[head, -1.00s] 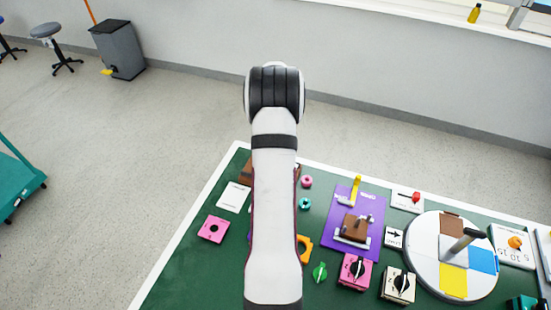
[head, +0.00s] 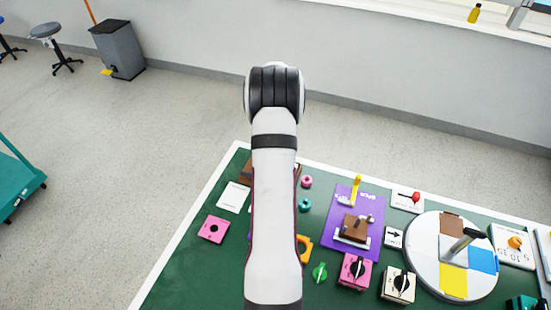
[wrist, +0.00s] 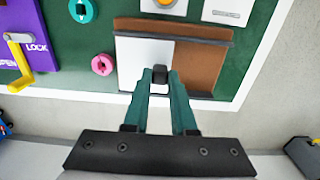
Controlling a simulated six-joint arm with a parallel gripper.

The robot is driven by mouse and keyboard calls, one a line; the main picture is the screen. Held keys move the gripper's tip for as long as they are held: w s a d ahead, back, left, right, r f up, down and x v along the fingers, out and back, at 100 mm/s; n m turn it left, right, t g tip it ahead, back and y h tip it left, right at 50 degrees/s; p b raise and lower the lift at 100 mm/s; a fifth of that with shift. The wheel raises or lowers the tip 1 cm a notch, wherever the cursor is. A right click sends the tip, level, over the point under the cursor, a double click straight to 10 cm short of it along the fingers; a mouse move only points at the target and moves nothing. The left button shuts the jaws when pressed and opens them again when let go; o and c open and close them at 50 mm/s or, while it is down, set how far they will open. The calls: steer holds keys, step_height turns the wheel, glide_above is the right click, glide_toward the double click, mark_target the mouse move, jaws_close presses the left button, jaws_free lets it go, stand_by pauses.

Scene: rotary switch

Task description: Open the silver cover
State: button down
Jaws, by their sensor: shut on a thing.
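The silver cover (wrist: 135,62) is a flat, pale panel on the left half of a brown board (wrist: 203,66) in the wrist view. Dark rails run along the board's top and bottom edges. My gripper (wrist: 160,80) is over the panel's right part. Its teal fingers are shut on a small dark knob (wrist: 160,72) that appears to belong to the cover. The fingers partly hide the panel's lower right. In the head view my arm hides the gripper and most of the brown board (head: 247,171).
Near the board are a pink ring (wrist: 102,64), a teal ring (wrist: 82,10) and a purple plate with a yellow handle (wrist: 22,78). In the head view, a round turntable (head: 425,252) and several switches fill the green table's right side. The board's right end lies near the table's white edge.

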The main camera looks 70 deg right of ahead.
steer(key=shift+w, duration=0.1)
stand_by(0.5)
steer(key=w, duration=0.7)
steer(key=shift+w, duration=0.2)
steer(key=c, duration=0.7)
jaws_free()
steer(key=shift+r, duration=0.15)
